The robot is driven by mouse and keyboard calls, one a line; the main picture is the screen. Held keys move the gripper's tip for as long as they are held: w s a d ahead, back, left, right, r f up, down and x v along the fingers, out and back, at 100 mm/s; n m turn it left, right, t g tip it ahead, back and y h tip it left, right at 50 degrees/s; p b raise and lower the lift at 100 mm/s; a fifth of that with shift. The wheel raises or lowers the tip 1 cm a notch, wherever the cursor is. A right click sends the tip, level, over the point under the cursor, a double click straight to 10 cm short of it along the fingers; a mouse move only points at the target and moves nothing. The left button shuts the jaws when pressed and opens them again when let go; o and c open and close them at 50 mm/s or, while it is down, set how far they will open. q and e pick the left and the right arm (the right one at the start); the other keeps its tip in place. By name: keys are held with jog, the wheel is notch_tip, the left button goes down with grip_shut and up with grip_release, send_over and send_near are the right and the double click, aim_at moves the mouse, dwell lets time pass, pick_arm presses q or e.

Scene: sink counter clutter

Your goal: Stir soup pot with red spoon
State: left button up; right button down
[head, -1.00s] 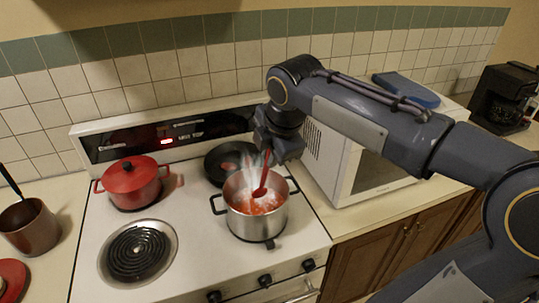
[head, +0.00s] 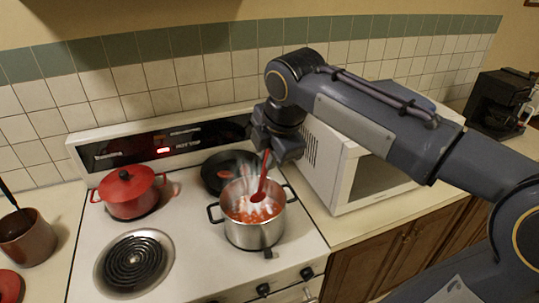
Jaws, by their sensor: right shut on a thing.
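The soup pot (head: 254,235) is a steel pot with black side handles on the front right of the stove. It holds red soup with pieces in it, and steam rises from it. The red spoon (head: 262,180) is tilted, with its lower end inside the pot at the soup. My right gripper (head: 272,150) is above the pot and shut on the upper end of the red spoon. The fingertips are dark and partly hard to make out. My left gripper is not in view.
A red lidded pot (head: 128,193) stands at the back left of the stove (head: 185,250). A black pan (head: 222,170) sits behind the soup pot. A bare coil burner (head: 133,261) is front left. A white microwave (head: 350,180) stands close on the right. A brown crock (head: 28,240) is far left.

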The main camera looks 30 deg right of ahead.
jog(key=shift+r, duration=2.5)
